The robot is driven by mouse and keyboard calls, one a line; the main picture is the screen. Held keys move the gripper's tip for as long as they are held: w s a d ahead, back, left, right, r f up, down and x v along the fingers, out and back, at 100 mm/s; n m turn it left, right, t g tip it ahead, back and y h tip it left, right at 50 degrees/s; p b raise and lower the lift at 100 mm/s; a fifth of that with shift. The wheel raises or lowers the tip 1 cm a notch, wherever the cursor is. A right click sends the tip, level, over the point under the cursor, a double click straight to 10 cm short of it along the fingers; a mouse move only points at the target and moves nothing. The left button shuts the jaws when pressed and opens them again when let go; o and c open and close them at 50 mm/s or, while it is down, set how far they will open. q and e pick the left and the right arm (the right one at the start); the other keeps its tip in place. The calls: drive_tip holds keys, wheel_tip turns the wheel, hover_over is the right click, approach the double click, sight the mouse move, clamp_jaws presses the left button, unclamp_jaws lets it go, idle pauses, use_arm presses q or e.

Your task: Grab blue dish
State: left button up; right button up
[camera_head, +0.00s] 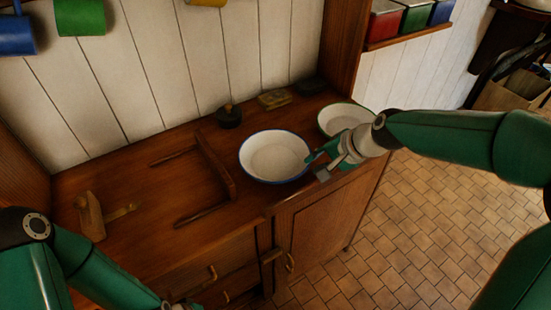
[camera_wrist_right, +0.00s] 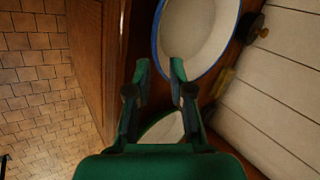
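The blue dish is a shallow white bowl with a blue rim (camera_head: 275,155), upright on the wooden counter; it also shows at the top of the right wrist view (camera_wrist_right: 198,30). My right gripper (camera_head: 315,165) is at the dish's right edge. In the right wrist view its two fingers (camera_wrist_right: 161,68) are apart, with the near part of the blue rim at or just beyond the fingertips. I cannot tell whether they touch it. My left arm comes in at the lower left, and its gripper is cut off by the bottom edge.
A green-rimmed white bowl (camera_head: 340,118) stands right behind my right gripper. A wooden rack-like piece (camera_head: 215,165) and a wooden tool (camera_head: 92,215) lie left of the dish. A dark small pot (camera_head: 228,116) stands behind. The counter's front edge (camera_head: 245,226) is close.

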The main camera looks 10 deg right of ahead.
sight(304, 170)
drive_tip(key=x, duration=0.7)
drive_tip(key=shift+f, duration=0.3)
clamp_jaws()
